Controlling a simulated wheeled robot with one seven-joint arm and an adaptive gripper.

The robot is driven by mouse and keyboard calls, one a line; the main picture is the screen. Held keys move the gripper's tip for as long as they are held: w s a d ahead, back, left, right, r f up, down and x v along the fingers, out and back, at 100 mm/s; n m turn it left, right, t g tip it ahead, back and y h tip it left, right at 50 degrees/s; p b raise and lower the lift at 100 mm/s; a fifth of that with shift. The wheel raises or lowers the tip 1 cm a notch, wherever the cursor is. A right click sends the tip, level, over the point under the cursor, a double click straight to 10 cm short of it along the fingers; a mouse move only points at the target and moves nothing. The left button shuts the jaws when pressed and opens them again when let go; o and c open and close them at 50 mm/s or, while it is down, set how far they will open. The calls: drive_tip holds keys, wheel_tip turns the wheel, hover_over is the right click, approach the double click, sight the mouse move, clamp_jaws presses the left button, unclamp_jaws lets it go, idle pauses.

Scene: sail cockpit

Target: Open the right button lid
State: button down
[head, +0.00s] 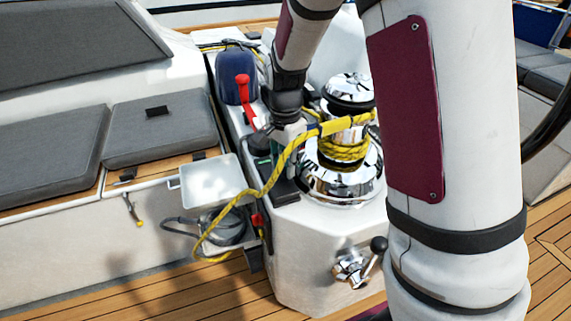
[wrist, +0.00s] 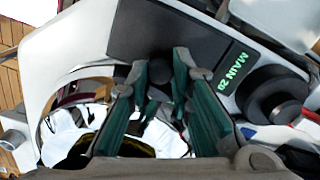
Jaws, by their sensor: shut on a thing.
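My gripper (wrist: 160,76) has green-padded fingers closed around a small dark rounded part (wrist: 157,95). This looks like the right button lid, though the fingers hide most of it and its tilt is unclear. Another black round button with its lid (wrist: 272,95) stands to the right in the wrist view, beside the "MAIN 20" label (wrist: 233,68); it is apart from the fingers. In the head view my gripper (head: 287,140) points down at the white console, left of the winch, and hides the held part. A black button (head: 259,145) shows just left of it.
The chrome winch (head: 340,175) with yellow rope (head: 262,190) stands close right of my gripper. A red lever (head: 243,92) is behind left. A white tray (head: 210,183) and grey cushions (head: 160,130) lie left. Black display panel (wrist: 165,35) adjoins the fingers.

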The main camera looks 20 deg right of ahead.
sight(271, 181)
drive_tip(key=shift+a+r, duration=0.1)
drive_tip(key=shift+r, duration=0.05)
drive_tip(key=h+p, duration=0.1)
drive_tip(key=p, duration=0.1)
drive_tip(key=shift+a+r+h+p, duration=0.3)
drive_tip(key=shift+a+r, duration=0.05)
drive_tip(key=shift+a, duration=0.05)
drive_tip(key=a+h+p, duration=0.1)
drive_tip(key=h+p, duration=0.1)
drive_tip(key=shift+r+p, duration=0.3)
drive_tip(key=shift+r, duration=0.1)
drive_tip(key=a+h+p, duration=0.2)
drive_tip(key=h, duration=0.1)
drive_tip(key=shift+r, duration=0.35)
drive_tip(key=shift+a+h+p, duration=0.45)
drive_tip(key=shift+a+h, duration=0.05)
drive_tip(key=shift+h, duration=0.5)
drive_tip(key=a+f+h+b, duration=0.2)
drive_tip(key=a+h+b, duration=0.4)
drive_tip(key=h, duration=0.5)
drive_tip(key=shift+f+b, duration=0.3)
drive_tip(key=shift+b, duration=0.45)
